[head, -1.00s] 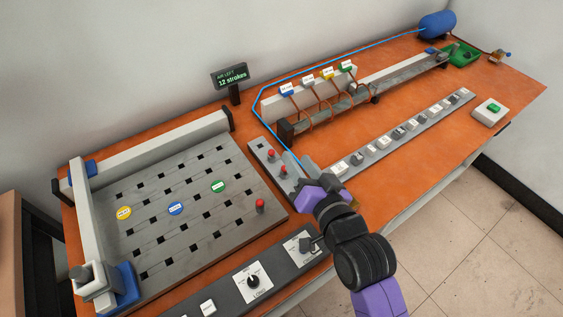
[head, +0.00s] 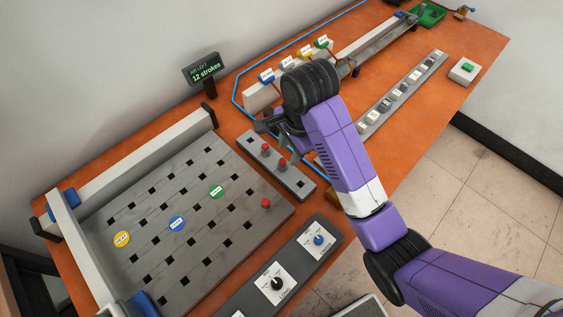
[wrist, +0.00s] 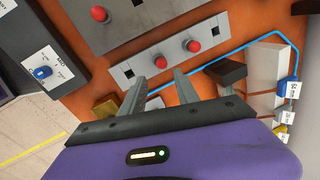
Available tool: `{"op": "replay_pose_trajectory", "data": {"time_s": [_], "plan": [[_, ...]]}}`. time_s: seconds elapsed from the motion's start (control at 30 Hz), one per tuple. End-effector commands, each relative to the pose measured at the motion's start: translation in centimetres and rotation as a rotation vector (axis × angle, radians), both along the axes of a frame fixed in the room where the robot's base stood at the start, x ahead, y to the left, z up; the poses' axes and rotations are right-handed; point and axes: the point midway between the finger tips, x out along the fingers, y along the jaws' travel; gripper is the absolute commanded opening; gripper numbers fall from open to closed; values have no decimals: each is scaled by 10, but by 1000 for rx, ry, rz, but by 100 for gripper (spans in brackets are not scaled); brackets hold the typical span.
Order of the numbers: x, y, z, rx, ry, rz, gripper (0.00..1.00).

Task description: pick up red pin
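Two red pins stand upright in a small grey holder strip (head: 298,182); one red pin (head: 266,148) is farther back, the other (head: 282,163) nearer. In the wrist view they show as a red pin (wrist: 160,62) between the finger lines and another (wrist: 194,46) beyond the right finger. A third red pin (head: 265,203) stands on the perforated grey plate (head: 240,240); it also shows in the wrist view (wrist: 99,14). My gripper (head: 276,138) is over the strip's back end. Its fingers (wrist: 160,76) are apart with nothing between them.
A blue hose (head: 237,94) and the coil rack with labelled tags (head: 304,52) lie close behind my gripper. A knob panel (head: 299,266) is at the front. A button row (head: 404,91) lies to the right. An air display (head: 203,70) stands behind the plate.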

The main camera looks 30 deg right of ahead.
Motion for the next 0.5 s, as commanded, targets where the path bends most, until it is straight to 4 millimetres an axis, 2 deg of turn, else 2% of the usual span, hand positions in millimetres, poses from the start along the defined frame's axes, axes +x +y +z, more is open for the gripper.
{"op": "replay_pose_trajectory", "data": {"time_s": [0.37,0.5], "plan": [[7,4,-37,1,0,-5,37],[10,7,-58,1,0,-4,37]]}}
